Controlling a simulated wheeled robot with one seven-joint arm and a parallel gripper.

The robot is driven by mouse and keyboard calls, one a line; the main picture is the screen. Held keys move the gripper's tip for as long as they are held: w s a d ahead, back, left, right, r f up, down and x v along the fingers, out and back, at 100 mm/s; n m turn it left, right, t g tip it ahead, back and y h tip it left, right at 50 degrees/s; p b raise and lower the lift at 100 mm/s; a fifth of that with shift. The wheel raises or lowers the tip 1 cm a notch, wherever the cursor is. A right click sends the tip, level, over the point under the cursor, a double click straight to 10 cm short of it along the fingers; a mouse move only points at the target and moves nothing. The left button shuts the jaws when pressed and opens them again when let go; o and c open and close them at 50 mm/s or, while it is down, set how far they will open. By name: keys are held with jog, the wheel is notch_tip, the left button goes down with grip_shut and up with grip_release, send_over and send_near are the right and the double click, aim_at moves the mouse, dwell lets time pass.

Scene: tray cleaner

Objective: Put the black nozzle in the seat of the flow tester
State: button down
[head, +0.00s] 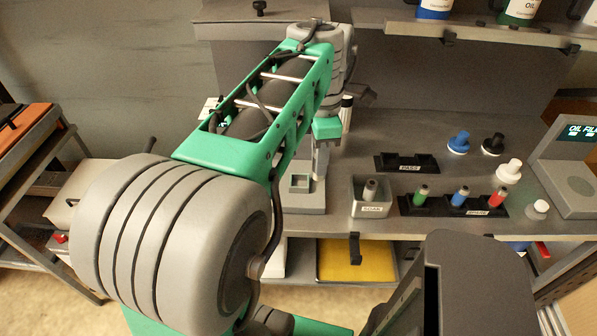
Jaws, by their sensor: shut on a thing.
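My gripper (321,158) is below the green wrist piece, beside a grey block with a square recess (301,182). It is mostly hidden by my arm. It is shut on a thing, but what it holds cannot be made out. I cannot tell whether the grey block is the flow tester; no label on it can be read. A black knob-like piece (493,144) stands on the bench at the right and could be a black nozzle. A grey device with a lit screen (580,133) stands at the far right; its screen text reads partly "OIL FIL".
A grey box marked SOAK (371,222) holds a grey piece. A black rack (452,211) holds green, blue and red pieces. An empty black rack marked PASS (407,170) is behind. White and blue-white caps stand nearby. A shelf with bottles (480,32) overhangs the bench.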

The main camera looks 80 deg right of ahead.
jog(key=w+d+f, duration=0.1)
jog(key=w+f, duration=0.1)
jog(key=w+d+f, duration=0.1)
jog(key=f, duration=0.1)
jog(key=w+d+f, duration=0.2)
jog(key=shift+w+d+f+p, duration=0.1)
jog(key=shift+w+f+p, duration=0.2)
jog(key=shift+p, duration=0.05)
notch_tip(320, 180, down, 3)
jog(key=shift+w+d, duration=0.1)
jog(key=shift+f, duration=0.2)
jog(key=shift+f, duration=0.1)
jog(key=c, duration=1.1)
grip_release()
jog(key=shift+c, duration=0.2)
